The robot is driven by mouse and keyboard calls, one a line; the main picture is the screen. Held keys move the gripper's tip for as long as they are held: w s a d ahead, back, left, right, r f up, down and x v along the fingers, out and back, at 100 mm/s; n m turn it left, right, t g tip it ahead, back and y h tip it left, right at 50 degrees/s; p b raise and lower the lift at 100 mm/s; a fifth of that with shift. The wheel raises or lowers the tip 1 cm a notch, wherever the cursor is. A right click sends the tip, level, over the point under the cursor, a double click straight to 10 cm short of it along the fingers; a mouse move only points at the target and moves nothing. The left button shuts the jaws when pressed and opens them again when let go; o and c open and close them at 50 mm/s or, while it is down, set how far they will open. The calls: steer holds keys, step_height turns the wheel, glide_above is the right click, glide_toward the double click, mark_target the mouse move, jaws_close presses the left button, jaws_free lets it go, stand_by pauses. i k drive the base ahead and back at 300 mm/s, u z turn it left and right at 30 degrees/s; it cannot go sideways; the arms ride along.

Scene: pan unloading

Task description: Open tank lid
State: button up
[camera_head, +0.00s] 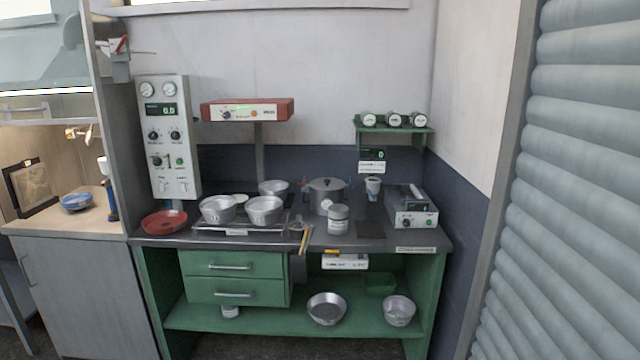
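A wide silver tank (327,197) stands toward the back of the grey bench top, right of centre. Its flat lid (327,183) appears to lie on top, closed. A small round part shows at the tank's front. A smaller pale canister (338,220) with a label stands in front of the tank and hides part of its lower right side. My gripper is not in view, so I cannot tell its state or its distance from the tank.
Silver pans (264,210) on a rack (210,228) stand left of the tank. A red bowl (164,222) is farther left. A small funnel-like item (373,188) and a grey device (411,212) stand right. A dark pad (370,229) lies clear. A ribbed shutter (575,180) borders the right.

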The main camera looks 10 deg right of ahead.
mark_target(322, 184)
steer(key=i, duration=0.85)
steer(key=u, duration=1.85)
steer(key=i, duration=0.2)
steer(key=z, duration=0.65)
